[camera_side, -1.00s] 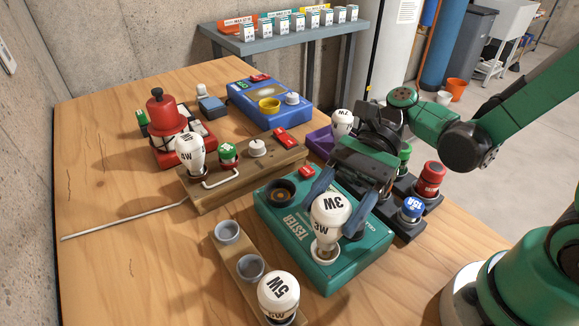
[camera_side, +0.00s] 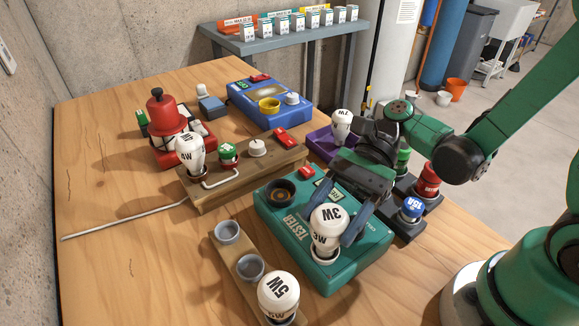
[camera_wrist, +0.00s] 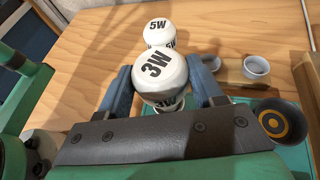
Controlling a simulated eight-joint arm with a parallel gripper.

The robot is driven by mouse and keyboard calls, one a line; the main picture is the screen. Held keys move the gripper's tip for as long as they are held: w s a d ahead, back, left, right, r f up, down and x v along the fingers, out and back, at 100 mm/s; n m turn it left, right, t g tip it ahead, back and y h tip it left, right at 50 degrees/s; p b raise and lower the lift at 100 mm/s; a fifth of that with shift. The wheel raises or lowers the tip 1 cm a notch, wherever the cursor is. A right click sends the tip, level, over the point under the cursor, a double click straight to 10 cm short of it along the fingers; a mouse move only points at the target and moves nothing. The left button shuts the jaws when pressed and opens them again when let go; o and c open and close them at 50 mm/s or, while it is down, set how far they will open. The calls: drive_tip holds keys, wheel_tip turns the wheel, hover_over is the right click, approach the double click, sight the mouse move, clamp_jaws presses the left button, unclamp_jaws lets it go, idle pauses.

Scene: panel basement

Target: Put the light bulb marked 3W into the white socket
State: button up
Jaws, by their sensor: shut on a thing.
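The 3W bulb (camera_side: 328,218), white with black lettering, stands upright at the front of the teal tester box (camera_side: 297,238). My gripper (camera_side: 341,217) is shut on it, with one blue finger on each side. The white socket (camera_side: 322,256) shows as a pale rim directly under the bulb. The bulb's lower end is hidden, so I cannot tell how deep it sits. In the wrist view the 3W bulb (camera_wrist: 160,76) is between both blue fingers, with part of a white rim below it.
A 5W bulb (camera_side: 278,296) stands in a wooden strip with grey cups (camera_side: 227,232) in front. A dark round socket (camera_side: 281,193) is on the tester's left. A 4W bulb (camera_side: 190,154) stands on a wooden block behind. Red and blue caps (camera_side: 411,208) stand at right.

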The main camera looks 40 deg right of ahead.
drive_tip(key=o, duration=1)
